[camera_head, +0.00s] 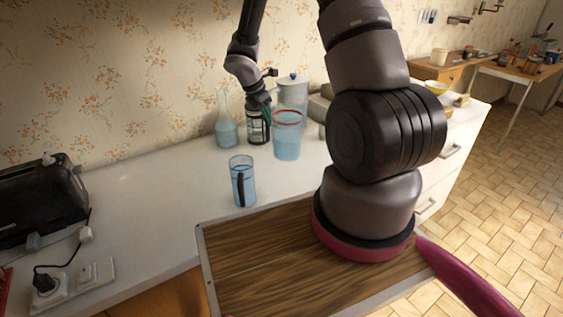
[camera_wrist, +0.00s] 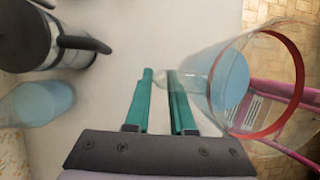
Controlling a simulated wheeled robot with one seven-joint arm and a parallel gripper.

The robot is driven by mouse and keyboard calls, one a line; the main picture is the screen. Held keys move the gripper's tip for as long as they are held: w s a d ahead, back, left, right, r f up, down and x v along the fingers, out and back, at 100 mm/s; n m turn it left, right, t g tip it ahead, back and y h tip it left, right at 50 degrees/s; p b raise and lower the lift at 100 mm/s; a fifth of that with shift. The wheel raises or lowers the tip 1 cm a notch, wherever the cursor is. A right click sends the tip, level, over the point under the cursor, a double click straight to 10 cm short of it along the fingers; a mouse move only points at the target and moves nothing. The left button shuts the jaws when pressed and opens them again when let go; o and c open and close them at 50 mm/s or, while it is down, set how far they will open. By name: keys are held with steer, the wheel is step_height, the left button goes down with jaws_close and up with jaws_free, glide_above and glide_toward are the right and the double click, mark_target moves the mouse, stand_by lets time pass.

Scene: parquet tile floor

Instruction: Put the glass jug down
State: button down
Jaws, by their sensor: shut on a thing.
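The glass jug (camera_head: 288,143) is clear with a red rim and pale blue contents. It stands upright at the back of the white counter; I cannot tell whether its base touches the surface. In the wrist view the jug (camera_wrist: 232,82) is at the right, beside the teal fingers. My gripper (camera_head: 264,112) is at the left side of the jug, high up near its rim. In the wrist view my gripper (camera_wrist: 160,74) is shut on the jug, seemingly at a clear handle, which is hard to make out between the fingertips.
A French press (camera_head: 257,128), a glass flask (camera_head: 226,128) and a lidded pitcher (camera_head: 292,88) stand close around the jug. A black toaster (camera_head: 38,200) is far left. The counter's left-middle is clear.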

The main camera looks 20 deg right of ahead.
step_height(320, 180, down, 9)
steer(key=shift+f, duration=0.1)
stand_by(0.4)
steer(key=shift+f, duration=0.1)
steer(key=c, duration=0.8)
jaws_free()
steer(key=shift+o, duration=0.2)
